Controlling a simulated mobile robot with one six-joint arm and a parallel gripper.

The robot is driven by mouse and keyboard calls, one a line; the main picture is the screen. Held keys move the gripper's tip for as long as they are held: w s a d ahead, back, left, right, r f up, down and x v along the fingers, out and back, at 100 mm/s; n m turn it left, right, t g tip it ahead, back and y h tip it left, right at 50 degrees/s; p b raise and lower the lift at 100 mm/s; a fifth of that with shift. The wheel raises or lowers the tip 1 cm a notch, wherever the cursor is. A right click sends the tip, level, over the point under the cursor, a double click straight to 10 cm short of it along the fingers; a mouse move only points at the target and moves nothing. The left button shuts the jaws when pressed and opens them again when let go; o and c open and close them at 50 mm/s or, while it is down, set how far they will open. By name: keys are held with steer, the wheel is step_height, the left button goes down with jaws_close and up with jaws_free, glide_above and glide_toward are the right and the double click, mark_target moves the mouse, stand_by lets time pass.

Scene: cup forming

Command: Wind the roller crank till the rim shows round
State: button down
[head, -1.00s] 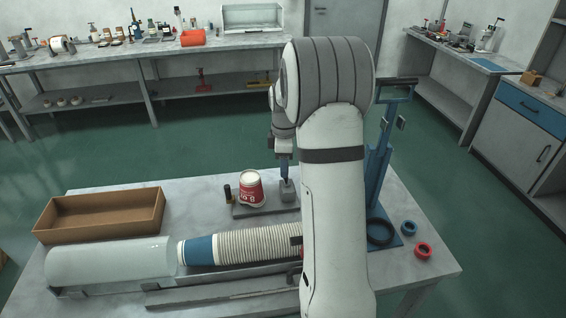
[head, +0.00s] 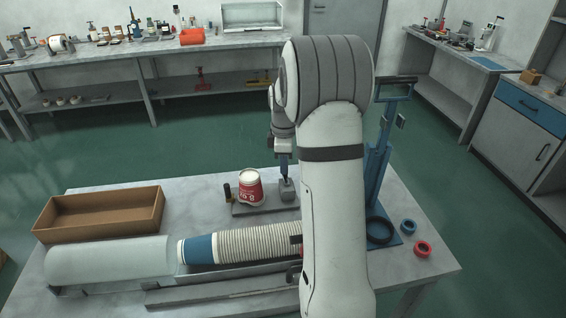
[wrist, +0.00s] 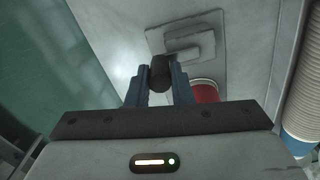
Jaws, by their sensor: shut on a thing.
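The red paper cup (head: 250,190), with white print and a pale top edge, sits on the roller's grey base plate (head: 238,211) on the bench. Its rim is too small to tell whether it is rolled. A grey block (head: 287,190) stands right of the cup. My gripper (head: 285,168) reaches down over that block. In the wrist view my gripper (wrist: 160,82) is shut on a dark cylindrical crank knob (wrist: 160,68). The cup (wrist: 205,91) shows partly behind the right finger, and a grey plate (wrist: 185,42) lies beyond the knob.
An open cardboard tray (head: 100,214) is at the left. A blue stand (head: 378,170) rises at the right, near a blue ring (head: 408,227) and a red ring (head: 423,250).

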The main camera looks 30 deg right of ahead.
steer(key=shift+d+m, duration=0.1)
steer(key=shift+m, duration=0.2)
